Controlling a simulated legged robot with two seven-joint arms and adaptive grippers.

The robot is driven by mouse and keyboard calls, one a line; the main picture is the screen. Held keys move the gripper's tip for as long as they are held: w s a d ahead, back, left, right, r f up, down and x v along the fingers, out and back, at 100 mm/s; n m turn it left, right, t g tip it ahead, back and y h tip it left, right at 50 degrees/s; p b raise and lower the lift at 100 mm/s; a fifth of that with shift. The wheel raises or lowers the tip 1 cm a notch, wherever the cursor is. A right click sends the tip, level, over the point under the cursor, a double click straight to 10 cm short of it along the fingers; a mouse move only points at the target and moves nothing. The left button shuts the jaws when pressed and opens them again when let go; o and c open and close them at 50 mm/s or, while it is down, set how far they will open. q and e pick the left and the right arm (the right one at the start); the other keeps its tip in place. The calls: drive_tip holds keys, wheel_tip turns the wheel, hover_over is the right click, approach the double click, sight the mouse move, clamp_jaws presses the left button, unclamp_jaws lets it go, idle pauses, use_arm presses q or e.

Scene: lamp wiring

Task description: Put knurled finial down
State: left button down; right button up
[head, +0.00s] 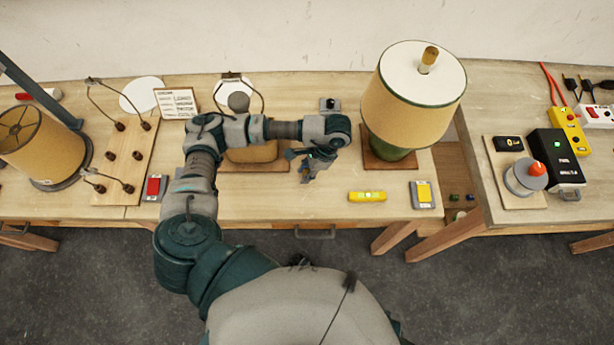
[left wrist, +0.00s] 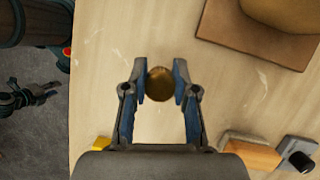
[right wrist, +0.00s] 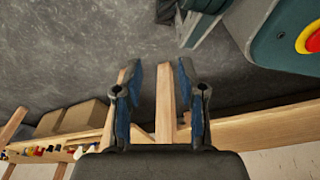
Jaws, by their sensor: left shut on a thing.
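The knurled finial (left wrist: 160,84) is a small round brass-coloured piece, seen end-on between the fingers of my left gripper (left wrist: 160,88) in the left wrist view. The gripper is shut on it, with pale wooden tabletop behind. I cannot tell whether the finial touches the table. In the head view my left gripper (head: 308,166) is over the workbench (head: 270,205), left of the green lamp (head: 392,155), and the finial cannot be made out. My right gripper (right wrist: 160,95) is open and empty in the right wrist view, with floor and a wooden bench frame behind it.
A yellow level (head: 367,196) and a grey pad with a yellow face (head: 424,194) lie near the front edge. A black-knobbed block (head: 330,104) sits behind my left gripper. The lamp's tall shade (head: 412,105) stands to the right. Bench between gripper and level is clear.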

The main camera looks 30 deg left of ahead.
use_arm(q)
drive_tip(key=x, duration=0.3)
drive_tip(key=shift+w+d, duration=0.1)
drive_tip(key=shift+w, duration=0.25)
drive_tip(key=shift+d+f, duration=0.15)
drive_tip(key=shift+f, duration=0.15)
drive_tip(key=shift+d+r, duration=0.1)
drive_tip(key=shift+d, duration=0.85)
drive_tip(key=c, duration=1.3)
unclamp_jaws()
drive_tip(key=shift+a, duration=0.25)
drive_tip(key=o, duration=0.4)
drive_tip(key=shift+a, duration=0.25)
drive_tip(key=shift+a+f, duration=0.2)
drive_tip(key=shift+a, duration=0.15)
drive_tip(key=shift+d+r, duration=0.2)
drive_tip(key=shift+d, duration=0.15)
drive_tip(key=v, duration=0.5)
drive_tip(key=shift+d+r, duration=0.15)
drive_tip(key=shift+d, duration=0.2)
drive_tip(key=v, duration=0.6)
drive_tip(key=shift+r+p, duration=0.35)
drive_tip(key=shift+p, duration=0.05)
use_arm(e)
drive_tip(key=shift+s+f, duration=0.6)
drive_tip(key=shift+s, duration=0.1)
